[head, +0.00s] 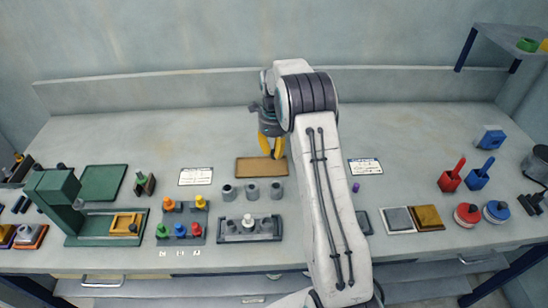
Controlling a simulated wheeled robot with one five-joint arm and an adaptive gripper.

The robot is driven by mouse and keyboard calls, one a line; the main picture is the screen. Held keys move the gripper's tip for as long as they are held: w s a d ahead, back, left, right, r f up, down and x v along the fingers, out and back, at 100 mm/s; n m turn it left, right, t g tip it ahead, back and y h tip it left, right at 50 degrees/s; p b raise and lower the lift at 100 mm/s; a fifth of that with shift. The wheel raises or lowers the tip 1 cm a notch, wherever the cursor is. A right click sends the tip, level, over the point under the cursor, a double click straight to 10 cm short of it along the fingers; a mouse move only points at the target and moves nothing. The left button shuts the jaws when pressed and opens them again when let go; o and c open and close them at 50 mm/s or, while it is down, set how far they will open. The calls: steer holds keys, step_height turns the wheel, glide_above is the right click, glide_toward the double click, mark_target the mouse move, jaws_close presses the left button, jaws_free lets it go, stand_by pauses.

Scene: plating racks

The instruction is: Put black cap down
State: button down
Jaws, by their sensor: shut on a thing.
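My gripper (271,150) points down with its yellow fingers over the back middle of the bench, just above the brown rectangular mat (247,168) at its right end. The fingers are shut on the black cap, of which little can be made out between them at this size. I cannot tell whether the cap touches the mat.
In front of the mat stand several grey cylinders (252,191) and a grey rack (232,238). A rack of coloured pegs (181,230) and a green press (55,190) are to the left. Red and blue containers (450,181) are at right. My arm hides part of the bench.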

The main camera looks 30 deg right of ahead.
mark_target(274, 167)
steer(key=shift+f+p, duration=0.45)
steer(key=shift+f, duration=1.6)
steer(key=shift+f, duration=0.1)
steer(key=c, duration=1.2)
jaws_free()
steer(key=shift+c, duration=0.2)
